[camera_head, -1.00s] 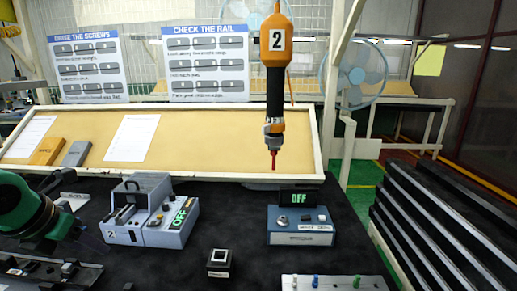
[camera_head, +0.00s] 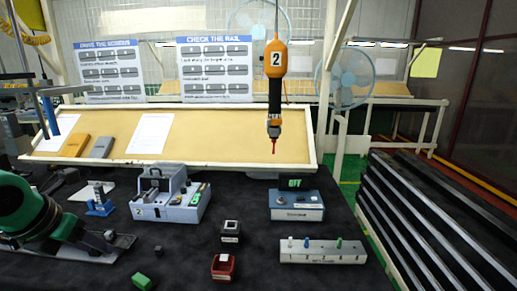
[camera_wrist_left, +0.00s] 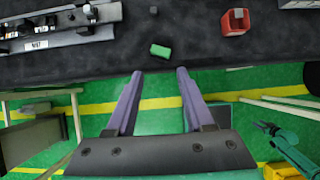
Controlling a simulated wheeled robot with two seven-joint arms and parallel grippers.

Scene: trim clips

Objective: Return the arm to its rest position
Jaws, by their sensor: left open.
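My left arm (camera_head: 22,210), green with dark joints, comes in at the left edge of the head view, low over the black table. My left gripper (camera_wrist_left: 160,72) shows in the left wrist view with two purple fingers spread apart and nothing between them. Its fingertips appear near the table's front edge, with green floor behind the fingers. A teal arm with a dark end, seemingly my right gripper (camera_wrist_left: 267,130), shows small at the lower right of that view. Its finger state is unclear.
The table holds a green block (camera_head: 142,281), a red bin (camera_head: 223,267), a black rail fixture (camera_wrist_left: 50,37), a grey device (camera_head: 170,207), a blue-grey box (camera_head: 296,207) and a peg strip (camera_head: 322,252). An orange screwdriver (camera_head: 275,60) hangs above. Black rails (camera_head: 420,225) stand right.

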